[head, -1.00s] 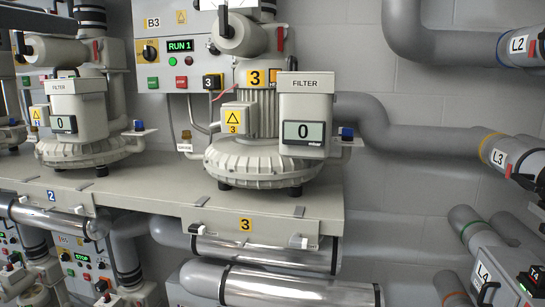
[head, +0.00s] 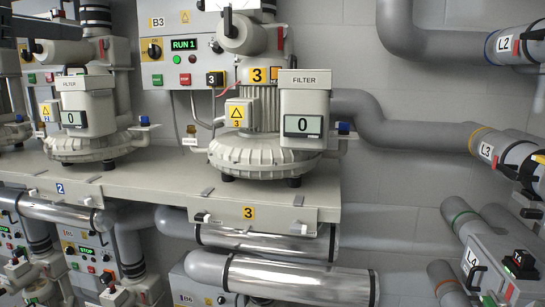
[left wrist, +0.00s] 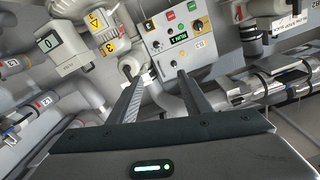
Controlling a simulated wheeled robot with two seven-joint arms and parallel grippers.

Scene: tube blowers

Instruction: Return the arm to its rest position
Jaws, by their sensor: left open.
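My left gripper (left wrist: 160,76) shows in the left wrist view, where its two dark fingers stand apart with nothing between them. Beyond the fingers is the control box B3 (left wrist: 178,50), its green display reading RUN 1; the box also shows in the head view (head: 160,55). I cannot tell a gap or contact between fingertips and box. My right gripper is in neither view.
Blower 3 (head: 245,155) stands on the grey shelf (head: 150,190), with its filter box (head: 303,105) reading 0. Another blower (head: 85,140) stands to the left. Metal silencer tubes (head: 290,280) hang below. Grey pipes (head: 395,125) line the right wall.

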